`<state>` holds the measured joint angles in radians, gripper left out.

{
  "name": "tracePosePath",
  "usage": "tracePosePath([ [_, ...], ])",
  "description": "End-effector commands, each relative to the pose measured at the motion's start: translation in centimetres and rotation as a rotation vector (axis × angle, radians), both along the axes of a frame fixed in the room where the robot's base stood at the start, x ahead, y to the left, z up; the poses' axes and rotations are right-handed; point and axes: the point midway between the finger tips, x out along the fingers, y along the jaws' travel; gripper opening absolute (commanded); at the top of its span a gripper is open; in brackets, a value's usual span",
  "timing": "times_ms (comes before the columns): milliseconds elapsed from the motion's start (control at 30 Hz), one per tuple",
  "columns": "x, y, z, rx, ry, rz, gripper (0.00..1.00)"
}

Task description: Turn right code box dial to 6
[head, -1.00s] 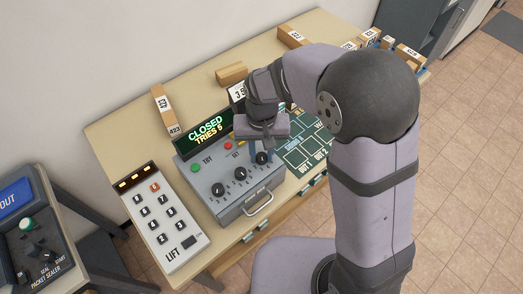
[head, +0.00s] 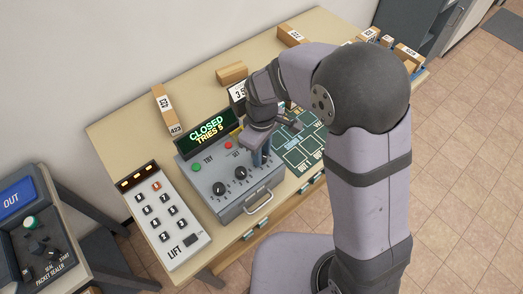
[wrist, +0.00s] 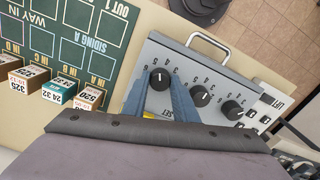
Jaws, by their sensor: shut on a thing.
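The grey code box (head: 238,205) stands on the table with its screen (head: 208,131) reading "CLOSED TRIES 5". Its left dial (head: 219,188) and middle dial (head: 240,173) are plain to see. The right dial is hidden in the head view by my gripper (head: 263,160). In the wrist view, which is turned round, the right dial (wrist: 159,79) sits between the two blue fingers of my gripper (wrist: 160,88), which is shut on it. The dial's white mark points up in that view. The small digits around it are partly covered and too blurred to read surely.
A LIFT keypad (head: 168,218) stands left of the box. A green track board (head: 297,150) lies to its right, with small numbered parcels (wrist: 58,91) on it. A handle (head: 258,203) sticks out at the box's front. Longer parcels (head: 163,108) lie farther back.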

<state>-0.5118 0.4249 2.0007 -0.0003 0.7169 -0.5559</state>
Motion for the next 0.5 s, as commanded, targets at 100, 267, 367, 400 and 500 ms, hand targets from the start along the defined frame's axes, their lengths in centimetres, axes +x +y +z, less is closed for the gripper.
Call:
tracePosePath([
  [100, 0.16, 0.11, 0.21, 0.003, -0.005, 0.111, 0.04],
  [267, 0.16, 0.11, 0.20, 0.003, -0.005, 0.263, 0.04],
  [367, 0.15, 0.11, 0.19, 0.002, -0.004, 0.358, 0.04],
  [400, 0.15, 0.11, 0.19, 0.003, -0.004, 0.395, 0.04],
  [500, 0.15, 0.11, 0.19, 0.002, -0.005, 0.490, 0.04],
])
